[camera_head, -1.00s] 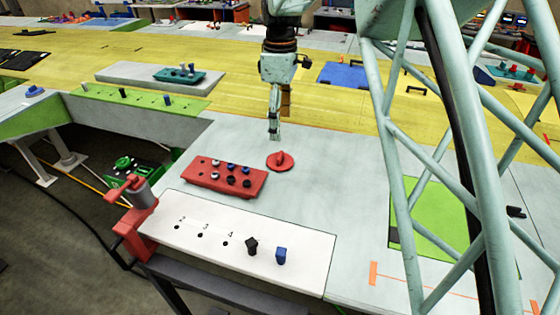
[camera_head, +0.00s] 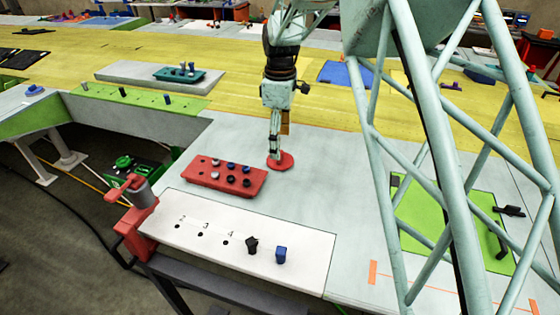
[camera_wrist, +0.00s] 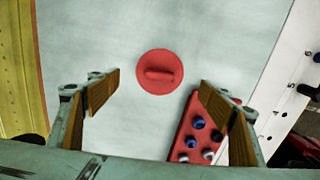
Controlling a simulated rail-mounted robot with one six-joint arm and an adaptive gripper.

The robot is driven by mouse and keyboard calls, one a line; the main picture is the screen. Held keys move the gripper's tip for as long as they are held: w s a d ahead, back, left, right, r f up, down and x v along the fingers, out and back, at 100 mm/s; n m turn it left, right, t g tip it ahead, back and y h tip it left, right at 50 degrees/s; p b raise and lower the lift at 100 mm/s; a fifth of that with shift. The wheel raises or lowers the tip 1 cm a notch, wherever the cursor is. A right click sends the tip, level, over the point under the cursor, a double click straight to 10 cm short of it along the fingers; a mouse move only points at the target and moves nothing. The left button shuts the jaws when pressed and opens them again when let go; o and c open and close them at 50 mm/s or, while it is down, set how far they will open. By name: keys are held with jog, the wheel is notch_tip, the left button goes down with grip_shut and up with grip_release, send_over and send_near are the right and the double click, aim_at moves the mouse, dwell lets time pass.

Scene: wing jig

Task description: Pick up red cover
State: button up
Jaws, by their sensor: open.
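The red cover (camera_head: 284,161) is a round disc with a raised handle bar, lying flat on the pale grey table. In the wrist view the cover (camera_wrist: 160,72) lies ahead of and between my two fingers, with bare table around it. My gripper (camera_head: 275,155) points down above the cover and hides part of it in the head view. The gripper (camera_wrist: 160,90) is open with wood-coloured finger pads, and nothing is between them. I cannot tell the exact height above the cover.
A red block (camera_head: 225,178) with several blue, black and white pegs stands just left of the cover. A white numbered panel (camera_head: 190,232) with a black and a blue knob lies in front. The table right of the cover (camera_head: 335,175) is clear.

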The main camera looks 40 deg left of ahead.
jog(key=shift+f, duration=0.45)
jog(key=shift+f, duration=0.1)
jog(key=shift+f+p, duration=0.35)
jog(key=shift+f, duration=2.15)
jog(key=shift+c, duration=0.7)
